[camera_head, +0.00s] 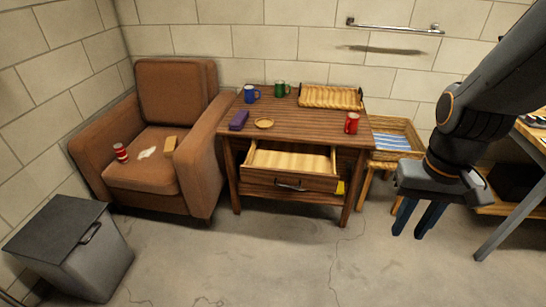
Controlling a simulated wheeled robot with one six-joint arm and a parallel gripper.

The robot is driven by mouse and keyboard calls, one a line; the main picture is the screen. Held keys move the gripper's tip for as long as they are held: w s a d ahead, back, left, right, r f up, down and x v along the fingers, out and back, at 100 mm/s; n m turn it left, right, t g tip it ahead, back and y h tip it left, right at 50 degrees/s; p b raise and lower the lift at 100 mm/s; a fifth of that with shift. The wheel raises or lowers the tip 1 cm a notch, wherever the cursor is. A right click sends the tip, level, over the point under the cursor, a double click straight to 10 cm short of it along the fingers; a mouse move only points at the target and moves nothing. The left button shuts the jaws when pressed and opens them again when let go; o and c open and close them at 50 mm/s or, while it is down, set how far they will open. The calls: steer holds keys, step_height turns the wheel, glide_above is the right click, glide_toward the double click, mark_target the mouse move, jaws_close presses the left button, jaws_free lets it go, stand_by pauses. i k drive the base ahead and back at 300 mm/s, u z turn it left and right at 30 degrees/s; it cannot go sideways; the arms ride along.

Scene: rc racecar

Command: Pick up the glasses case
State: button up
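A small purple box-shaped object (238,120), which looks like the glasses case, lies on the left front part of the wooden table (315,115). Nothing covers it. My gripper (410,233) hangs at the right, in front of the table's right side and well apart from the case. Its two blue fingers point down with a gap between them, and nothing shows between them.
A small plate (264,124), blue mug (251,94), green mug (282,89), red can (352,123) and wicker tray (330,97) stand on the table. Its drawer (290,184) is pulled out. An armchair (158,185) and grey bin (75,245) are left. Floor in front is clear.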

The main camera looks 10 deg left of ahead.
mark_target(237, 123)
steer(key=u, duration=0.15)
steer(key=i, duration=0.6)
steer(key=u, duration=1.65)
steer(key=i, duration=1.8)
steer(key=z, duration=1.35)
